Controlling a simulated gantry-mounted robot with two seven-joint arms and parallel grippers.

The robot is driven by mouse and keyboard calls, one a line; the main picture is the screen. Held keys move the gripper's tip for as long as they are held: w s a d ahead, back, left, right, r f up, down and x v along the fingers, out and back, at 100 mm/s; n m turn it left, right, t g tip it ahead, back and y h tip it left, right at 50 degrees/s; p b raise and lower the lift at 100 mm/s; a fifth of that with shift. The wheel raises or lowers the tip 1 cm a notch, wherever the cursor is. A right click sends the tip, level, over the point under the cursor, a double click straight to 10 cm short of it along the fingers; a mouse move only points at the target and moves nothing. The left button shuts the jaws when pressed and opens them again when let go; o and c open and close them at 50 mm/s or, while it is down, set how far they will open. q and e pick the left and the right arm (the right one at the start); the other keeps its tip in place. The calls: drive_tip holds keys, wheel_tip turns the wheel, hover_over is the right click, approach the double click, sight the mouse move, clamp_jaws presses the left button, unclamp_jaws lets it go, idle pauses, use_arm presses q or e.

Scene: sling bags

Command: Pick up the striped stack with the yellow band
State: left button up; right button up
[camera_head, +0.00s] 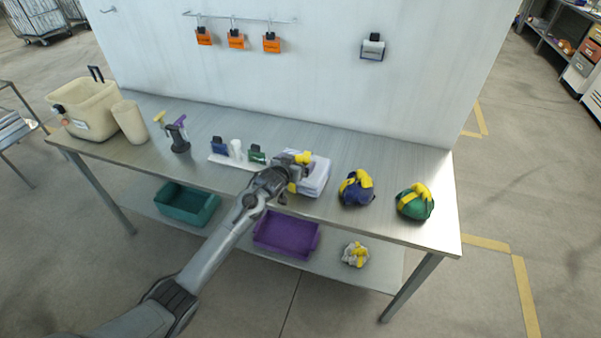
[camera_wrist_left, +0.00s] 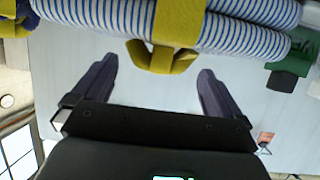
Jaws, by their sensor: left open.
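The striped stack (camera_head: 319,174) lies on the table right of centre, white and folded in the head view. In the left wrist view the stack (camera_wrist_left: 110,12) shows blue stripes at the top edge. Its yellow band (camera_wrist_left: 175,25) wraps around it and ends in a loop toward my fingers. My left gripper (camera_wrist_left: 157,88) is open, with its two dark fingers apart and nothing between them; the band's loop is just beyond the fingertips. In the head view my left gripper (camera_head: 284,174) is at the stack's left side and hides part of it. My right gripper is not in view.
A blue bundle (camera_head: 352,192) and a green bundle (camera_head: 411,206), both with yellow straps, stand to the right. A white tray (camera_head: 224,160) with small holders is to the left. Purple (camera_head: 286,235) and teal (camera_head: 187,206) bins sit on the lower shelf.

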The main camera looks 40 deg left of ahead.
sight(299, 159)
use_arm(q)
drive_tip(key=shift+r+b+x, duration=0.2)
drive_tip(key=shift+b+x, duration=0.15)
drive_tip(key=shift+x, duration=1.45)
drive_tip(key=shift+w, duration=0.1)
drive_tip(key=shift+c, duration=0.5)
drive_tip(key=c, duration=1.6)
